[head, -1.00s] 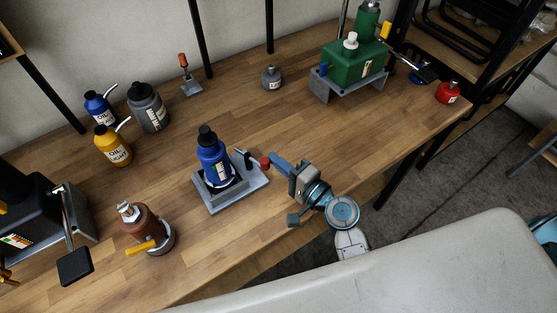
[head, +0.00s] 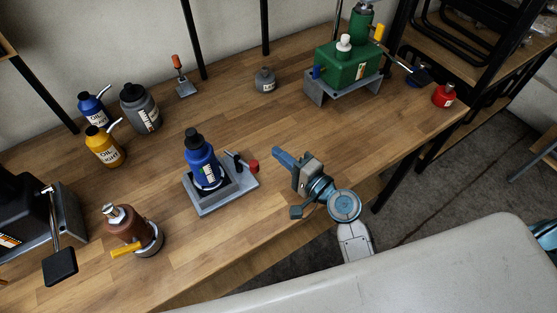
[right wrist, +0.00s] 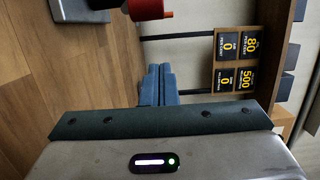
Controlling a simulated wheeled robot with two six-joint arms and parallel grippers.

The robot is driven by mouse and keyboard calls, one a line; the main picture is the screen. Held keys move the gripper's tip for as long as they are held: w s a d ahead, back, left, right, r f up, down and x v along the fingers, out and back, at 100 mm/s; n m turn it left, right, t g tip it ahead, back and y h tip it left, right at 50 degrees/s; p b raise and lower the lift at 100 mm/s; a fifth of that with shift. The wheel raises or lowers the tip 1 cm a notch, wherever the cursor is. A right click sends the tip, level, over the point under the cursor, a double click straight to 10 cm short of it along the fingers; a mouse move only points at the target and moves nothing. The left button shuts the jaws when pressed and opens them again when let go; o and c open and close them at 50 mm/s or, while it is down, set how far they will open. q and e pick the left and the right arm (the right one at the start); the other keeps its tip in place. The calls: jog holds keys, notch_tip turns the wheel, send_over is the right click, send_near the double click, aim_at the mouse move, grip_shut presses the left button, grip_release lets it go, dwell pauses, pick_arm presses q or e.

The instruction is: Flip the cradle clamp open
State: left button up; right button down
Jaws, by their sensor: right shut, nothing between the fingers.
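The cradle (head: 215,207) is a grey metal plate on the bench, with a blue bottle with a black cap (head: 200,160) standing upright in it. The clamp (head: 242,163) is at the cradle's right side, a dark lever ending in a red knob (head: 253,167). I cannot tell whether it is open. My right gripper (head: 281,156) is shut and empty, to the right of the red knob and apart from it. In the right wrist view, its blue fingers (right wrist: 158,85) lie together, with a red piece (right wrist: 150,8) beyond them. My left gripper is not in view.
A brown pot with a yellow handle (head: 125,235) stands left of the cradle. Oil bottles (head: 103,146) stand farther back. A green machine (head: 348,68) and a red bottle (head: 444,95) are at the back right. Bare bench lies behind the cradle. A pale padded surface (head: 430,270) fills the front.

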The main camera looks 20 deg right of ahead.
jog(key=s, duration=0.1)
jog(key=s+b, duration=0.1)
jog(key=s+d, duration=0.1)
jog(key=shift+s+d+f, duration=0.1)
jog(key=shift+s+f, duration=0.15)
jog(key=shift+f, duration=0.15)
jog(key=s, duration=0.1)
jog(key=s+b, duration=0.1)
jog(key=s, duration=0.1)
jog(key=s+b, duration=0.1)
jog(key=shift+s+d+r, duration=0.2)
jog(key=shift+s+d, duration=0.15)
jog(key=shift+d, duration=0.05)
jog(key=shift+s+d+r, duration=0.1)
jog(key=shift+s+d, duration=0.15)
jog(key=shift+a+r, duration=0.1)
jog(key=shift+a, duration=0.1)
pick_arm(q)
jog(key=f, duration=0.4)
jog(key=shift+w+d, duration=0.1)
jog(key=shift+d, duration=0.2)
pick_arm(e)
jog(key=shift+d, duration=0.1)
